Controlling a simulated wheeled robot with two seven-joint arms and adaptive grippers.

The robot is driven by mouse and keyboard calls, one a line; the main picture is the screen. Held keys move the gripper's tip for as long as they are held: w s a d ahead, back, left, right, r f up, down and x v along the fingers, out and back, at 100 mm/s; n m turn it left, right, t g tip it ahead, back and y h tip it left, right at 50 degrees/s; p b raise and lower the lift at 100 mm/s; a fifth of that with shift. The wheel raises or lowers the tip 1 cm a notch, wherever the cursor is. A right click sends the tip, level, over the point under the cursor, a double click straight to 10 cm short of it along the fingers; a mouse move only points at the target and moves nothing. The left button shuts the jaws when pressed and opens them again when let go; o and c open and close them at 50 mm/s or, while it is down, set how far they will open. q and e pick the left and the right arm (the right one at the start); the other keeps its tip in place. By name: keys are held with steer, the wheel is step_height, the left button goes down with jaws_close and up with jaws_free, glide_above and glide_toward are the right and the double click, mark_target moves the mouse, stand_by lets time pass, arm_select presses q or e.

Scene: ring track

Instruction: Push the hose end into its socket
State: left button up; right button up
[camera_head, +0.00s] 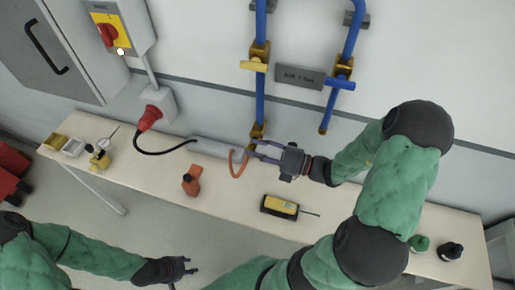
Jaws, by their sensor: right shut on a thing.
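A brass fitting (257,131) at the foot of the left blue pipe is just above the gripper and looks like the socket. I cannot tell whether the hose end touches it. My left gripper (190,267) is low in front of the table, open and empty, away from the hose.
The grey cylinder (216,147) lies on the long table (340,220). A black cable runs to a red plug (149,117). A yellow meter (279,207), an orange tool (191,180) and a dial gauge (101,157) stand nearby. A yellow valve handle (253,66) is above on the pipe.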

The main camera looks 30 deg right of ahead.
steer(key=shift+w+d+p, duration=0.35)
steer(key=shift+w+d, duration=0.1)
steer(key=shift+d, duration=0.1)
stand_by(0.7)
steer(key=o, duration=1.2)
steer(key=v, duration=1.2)
steer(key=shift+a, duration=0.1)
